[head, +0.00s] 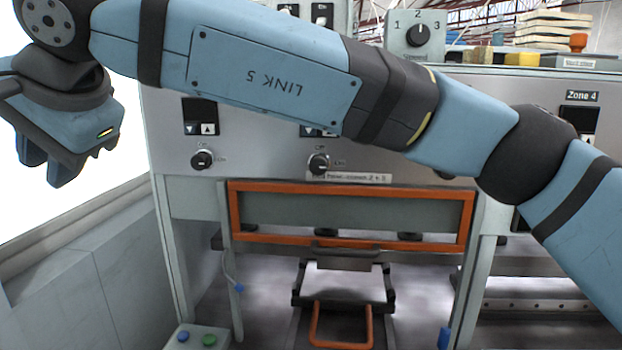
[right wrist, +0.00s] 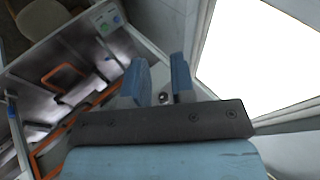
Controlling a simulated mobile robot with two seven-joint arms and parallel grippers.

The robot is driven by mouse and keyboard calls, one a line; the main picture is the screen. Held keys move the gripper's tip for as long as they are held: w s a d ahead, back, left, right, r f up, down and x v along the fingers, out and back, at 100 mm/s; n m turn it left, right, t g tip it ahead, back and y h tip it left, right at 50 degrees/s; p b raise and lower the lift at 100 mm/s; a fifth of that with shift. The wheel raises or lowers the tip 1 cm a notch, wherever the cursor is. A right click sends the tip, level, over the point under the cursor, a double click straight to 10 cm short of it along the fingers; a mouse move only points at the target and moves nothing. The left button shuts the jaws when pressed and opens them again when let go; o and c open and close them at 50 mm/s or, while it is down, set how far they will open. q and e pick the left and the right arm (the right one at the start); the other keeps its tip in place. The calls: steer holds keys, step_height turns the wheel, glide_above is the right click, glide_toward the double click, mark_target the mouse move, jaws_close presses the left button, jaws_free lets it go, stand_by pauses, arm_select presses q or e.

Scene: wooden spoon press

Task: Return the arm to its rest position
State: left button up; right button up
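My right arm (head: 290,75) enters from the right and stretches across the whole upper part of the head view, in front of the press panel. Its gripper (head: 47,172) hangs at the far left with the fingers pointing down, beside the bright window. In the right wrist view the two blue fingers (right wrist: 160,68) stand apart with nothing between them. My left gripper is in neither view.
The press (head: 340,208) has an orange-framed guard; below it is a tray with an orange handle (head: 314,325). A button box (head: 197,338) stands at lower left. Knobs (head: 203,160) line the panel. A wall (head: 85,250) closes the left side. Wooden pieces (head: 550,30) lie on top.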

steer(key=w+d+f+n+t+y, duration=0.3)
steer(key=w+d+f+n+t, duration=0.15)
steer(key=d+f+n, duration=0.4)
steer(key=w+d+f+n+t+y, duration=0.2)
steer(key=w+d+f+n+t, duration=0.3)
steer(key=d+f, duration=0.6)
steer(key=w+d+f+n+t+y, duration=0.35)
steer(key=d+f+n+t, duration=0.2)
steer(key=f+n, duration=0.55)
steer(key=s+d+f+m+g+h, duration=0.1)
steer(key=s+d+f+m+h, duration=0.3)
steer(key=f, duration=0.4)
steer(key=s+d+f+m+g+h, duration=0.1)
steer(key=d+f+m+h, duration=0.1)
steer(key=d+f+m, duration=0.4)
steer(key=s+d+f+m+g+h, duration=0.1)
steer(key=s+d+f+m+h, duration=0.2)
steer(key=f, duration=0.6)
steer(key=s+d+f+m+g+h, duration=0.1)
steer(key=s+d+f+m+g, duration=0.1)
steer(key=s+f, duration=0.4)
steer(key=s+d+f+m+g+h+p, duration=0.1)
steer(key=s+d+f+m+g+h, duration=0.1)
steer(key=s+d+f+m, duration=0.3)
steer(key=s+f+g, duration=0.1)
steer(key=s+f, duration=0.1)
steer(key=s, duration=0.2)
steer(key=shift+d, duration=0.15)
